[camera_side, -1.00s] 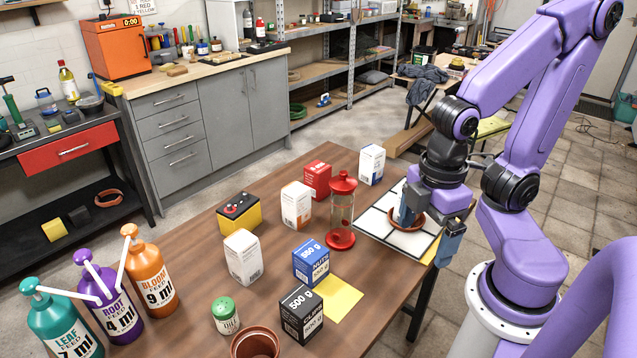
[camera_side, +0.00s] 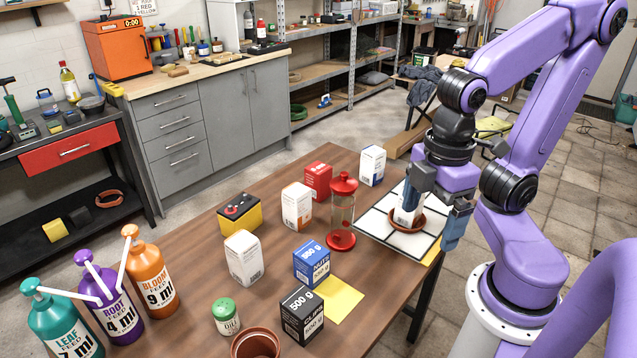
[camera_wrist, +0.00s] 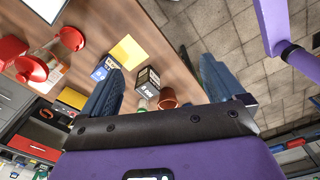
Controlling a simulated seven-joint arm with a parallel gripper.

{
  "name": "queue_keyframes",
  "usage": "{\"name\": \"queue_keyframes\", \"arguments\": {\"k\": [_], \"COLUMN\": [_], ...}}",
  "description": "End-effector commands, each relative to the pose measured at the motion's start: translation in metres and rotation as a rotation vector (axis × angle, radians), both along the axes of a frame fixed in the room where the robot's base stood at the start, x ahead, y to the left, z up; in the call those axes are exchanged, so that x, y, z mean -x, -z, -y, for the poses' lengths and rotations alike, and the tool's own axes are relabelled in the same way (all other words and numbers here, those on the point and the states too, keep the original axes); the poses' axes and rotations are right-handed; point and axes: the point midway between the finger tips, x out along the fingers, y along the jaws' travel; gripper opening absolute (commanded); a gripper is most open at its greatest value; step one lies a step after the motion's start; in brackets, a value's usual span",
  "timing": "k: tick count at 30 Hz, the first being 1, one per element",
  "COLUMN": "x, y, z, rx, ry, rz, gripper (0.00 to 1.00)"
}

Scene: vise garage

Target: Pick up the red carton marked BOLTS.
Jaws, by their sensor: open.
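The red carton (camera_side: 317,180) stands on the brown table, behind and left of the red-lidded glass jar (camera_side: 343,207). Its lettering is too small to read. In the wrist view a red shape at the left edge looks like this carton (camera_wrist: 10,50), partly cut off. My gripper (camera_side: 434,222) is open and empty, over the right end of the table, to the right of the carton and well apart from it. Its two spread fingers also show in the wrist view (camera_wrist: 161,68).
White cartons (camera_side: 371,166) (camera_side: 296,206) flank the red carton. Blue (camera_side: 311,264) and black boxes (camera_side: 302,313) stand nearer the front.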

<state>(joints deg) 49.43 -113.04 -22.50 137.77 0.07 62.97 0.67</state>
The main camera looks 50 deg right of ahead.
Motion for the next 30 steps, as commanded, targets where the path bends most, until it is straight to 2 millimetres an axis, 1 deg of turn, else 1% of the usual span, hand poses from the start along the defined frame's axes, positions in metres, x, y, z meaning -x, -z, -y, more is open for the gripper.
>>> {"name": "queue_keyframes", "arguments": {"k": [1,2,11,14,17,19,23,24,26,27,29,30], "x": [0.0,0.0,-0.055,-0.077,-0.104,-0.126,-0.177,-0.192,-0.213,-0.226,-0.243,-0.253], "y": [-0.009,-0.013,0.0,0.003,0.006,0.009,0.012,0.012,0.012,0.012,0.011,0.01], "z": [-0.001,0.0,-0.006,-0.005,0.0,0.006,0.03,0.04,0.056,0.069,0.088,0.101], "rx": [-0.006,-0.004,-0.091,-0.126,-0.165,-0.197,-0.268,-0.29,-0.323,-0.344,-0.378,-0.4], "ry": [-0.001,-0.001,0.18,0.246,0.323,0.386,0.525,0.566,0.623,0.662,0.712,0.745], "rz": [0.003,0.002,0.116,0.165,0.224,0.276,0.401,0.444,0.504,0.546,0.607,0.648], "gripper": [0.96,0.96,0.96,0.96,0.96,0.96,0.96,0.96,0.96,0.96,0.96,0.96]}}
